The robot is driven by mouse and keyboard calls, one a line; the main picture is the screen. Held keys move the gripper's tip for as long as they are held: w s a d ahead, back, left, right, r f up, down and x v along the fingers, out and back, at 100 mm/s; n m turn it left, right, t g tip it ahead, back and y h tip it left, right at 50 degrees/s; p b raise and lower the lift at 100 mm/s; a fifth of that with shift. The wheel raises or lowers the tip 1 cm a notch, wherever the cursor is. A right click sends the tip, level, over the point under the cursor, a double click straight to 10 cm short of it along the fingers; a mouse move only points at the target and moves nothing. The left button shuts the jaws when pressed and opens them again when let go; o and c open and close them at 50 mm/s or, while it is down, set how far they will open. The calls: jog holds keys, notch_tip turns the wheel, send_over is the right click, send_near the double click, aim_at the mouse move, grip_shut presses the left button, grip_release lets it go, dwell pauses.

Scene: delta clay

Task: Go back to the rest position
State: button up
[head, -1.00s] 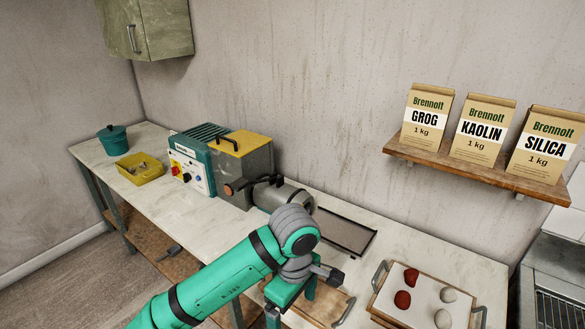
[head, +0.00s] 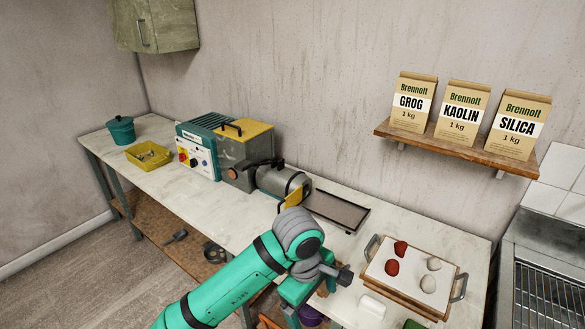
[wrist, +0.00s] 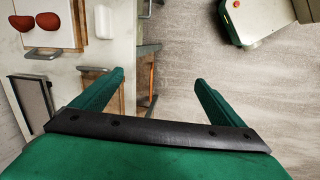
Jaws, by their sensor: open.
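My gripper (wrist: 160,80) is open in the wrist view, with its two green fingers apart and nothing between them. Floor and the edge of the worktop lie beyond the fingers. In the head view my gripper is at the end of my green arm near the worktop's front edge, and its fingertips are partly hidden there. My arm is still stretched forward.
The worktop (head: 235,208) carries a machine (head: 243,150), a yellow tray (head: 148,155), a teal pot (head: 121,130) and a dark tray (head: 336,211). A handled tray (head: 462,285) holds red and pale lumps. Open floor (head: 70,267) lies at left.

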jog(key=w+d+r+m+t+h, duration=0.15)
jog(key=d+t+h, duration=0.35)
jog(key=d, duration=0.6)
jog(key=w+d+r+t+h, duration=0.25)
jog(key=d+h, duration=0.35)
jog(key=d, duration=0.4)
jog(key=s+a+f+n+t+y, duration=0.2)
jog(key=s+a+f+t+y, duration=0.7)
jog(key=s+a+f, duration=0.6)
jog(key=s+a+m+y, duration=0.1)
jog(key=s+a+m, duration=0.2)
jog(key=s, duration=0.3)
jog(key=s+a+f+m+g+y, duration=0.1)
jog(key=s+a+m, duration=0.3)
jog(key=s, duration=0.3)
jog(key=s+a+m+y, duration=0.1)
jog(key=s+a+m, duration=0.2)
jog(key=s, duration=0.4)
jog(key=shift+a+f+g+y, duration=0.35)
jog(key=shift+a+y, duration=0.05)
jog(key=shift+a, duration=0.15)
